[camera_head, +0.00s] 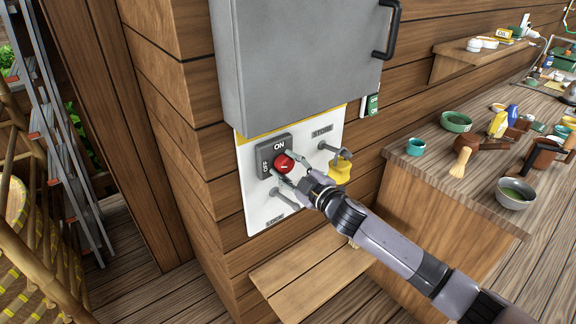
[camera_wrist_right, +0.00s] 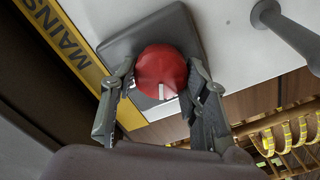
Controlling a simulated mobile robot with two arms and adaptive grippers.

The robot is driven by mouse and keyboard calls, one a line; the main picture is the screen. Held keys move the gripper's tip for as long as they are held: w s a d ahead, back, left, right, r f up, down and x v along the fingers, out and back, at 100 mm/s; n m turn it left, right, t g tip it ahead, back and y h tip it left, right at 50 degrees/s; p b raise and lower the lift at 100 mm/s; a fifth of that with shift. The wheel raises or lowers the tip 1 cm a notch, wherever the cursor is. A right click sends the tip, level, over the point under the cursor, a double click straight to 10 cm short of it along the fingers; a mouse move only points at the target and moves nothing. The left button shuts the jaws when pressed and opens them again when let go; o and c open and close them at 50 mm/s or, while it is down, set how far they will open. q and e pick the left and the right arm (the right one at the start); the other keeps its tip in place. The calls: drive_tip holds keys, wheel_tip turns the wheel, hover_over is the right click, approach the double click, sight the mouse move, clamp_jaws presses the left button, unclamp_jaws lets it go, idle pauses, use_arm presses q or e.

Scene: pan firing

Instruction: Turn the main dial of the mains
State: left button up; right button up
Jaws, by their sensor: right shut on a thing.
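The main dial is a red round knob (camera_head: 284,163) on a dark grey plate (camera_head: 264,172) marked ON and OFF. The plate sits on a white panel (camera_head: 247,203) on the wooden wall. My right gripper (camera_head: 283,168) reaches in from the lower right and is shut on the red knob. In the right wrist view the knob (camera_wrist_right: 161,72) sits between my two fingers (camera_wrist_right: 160,105), one on each side, and its white mark points toward the gripper. My left gripper is not in view.
A grey metal cabinet (camera_head: 290,60) hangs just above the panel. Grey pegs stick out of the panel, and a yellow object (camera_head: 340,170) hangs from the right one. A wooden bench (camera_head: 310,275) is below. A worktop (camera_head: 450,180) with bowls and tools stands at right.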

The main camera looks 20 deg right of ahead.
drive_tip(key=n, duration=0.4)
drive_tip(key=shift+n, duration=0.4)
idle(0.4)
drive_tip(key=o, duration=1.1)
drive_tip(key=shift+a, duration=0.1)
drive_tip(key=shift+o, duration=0.2)
drive_tip(key=shift+s+f, duration=0.1)
drive_tip(key=shift+s, duration=0.05)
drive_tip(key=v, duration=1.2)
